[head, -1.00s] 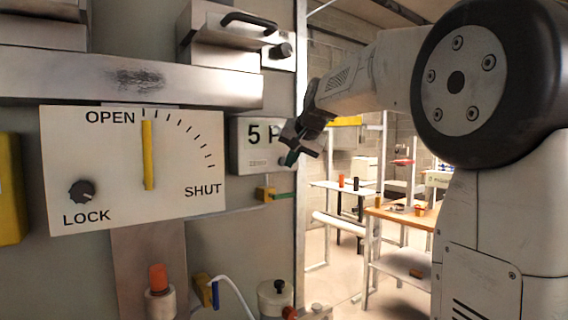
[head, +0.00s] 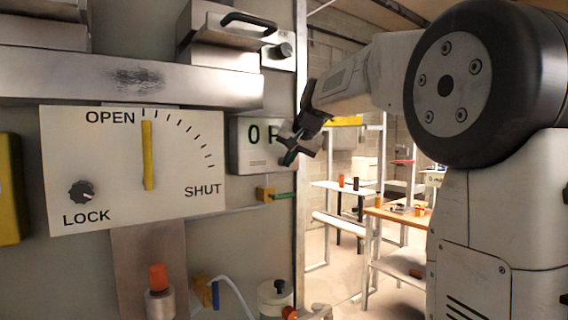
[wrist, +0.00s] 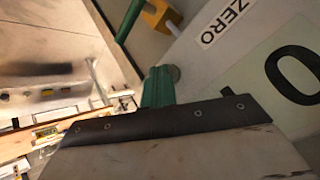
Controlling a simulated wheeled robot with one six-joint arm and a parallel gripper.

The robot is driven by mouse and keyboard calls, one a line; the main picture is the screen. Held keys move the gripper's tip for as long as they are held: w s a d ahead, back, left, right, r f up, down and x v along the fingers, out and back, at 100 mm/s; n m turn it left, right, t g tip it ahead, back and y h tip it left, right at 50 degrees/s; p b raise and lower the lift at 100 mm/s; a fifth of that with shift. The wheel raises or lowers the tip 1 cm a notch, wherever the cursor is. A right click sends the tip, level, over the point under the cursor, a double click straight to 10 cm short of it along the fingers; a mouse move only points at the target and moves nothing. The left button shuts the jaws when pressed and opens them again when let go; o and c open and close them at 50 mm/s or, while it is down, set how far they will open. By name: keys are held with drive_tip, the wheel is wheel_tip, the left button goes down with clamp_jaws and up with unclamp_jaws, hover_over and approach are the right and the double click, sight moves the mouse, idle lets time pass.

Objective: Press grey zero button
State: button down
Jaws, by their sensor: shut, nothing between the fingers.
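The grey display box (head: 247,145) is on the panel, right of the OPEN/SHUT plate, and its readout starts with 0. In the wrist view its large 0 (wrist: 292,75) and a ZERO label (wrist: 225,20) show. The grey round button (wrist: 174,72) is near that label, partly hidden behind my green fingertips. My gripper (head: 289,158) is shut and empty, with its tips at the right part of the box. The tips also show in the wrist view (wrist: 158,88), right at the button. I cannot tell whether they touch it.
The white OPEN/SHUT plate (head: 95,150) has a yellow pointer (head: 148,155) and a dark LOCK knob (head: 82,192). A yellow fitting with a green hose (head: 266,193) sits below the box. A handled drawer (head: 225,50) is above. Open room with tables (head: 400,217) lies right.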

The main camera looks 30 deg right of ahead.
drive_tip(key=shift+s, duration=0.5)
drive_tip(key=s, duration=0.6)
drive_tip(key=shift+d, duration=0.15)
idle(1.2)
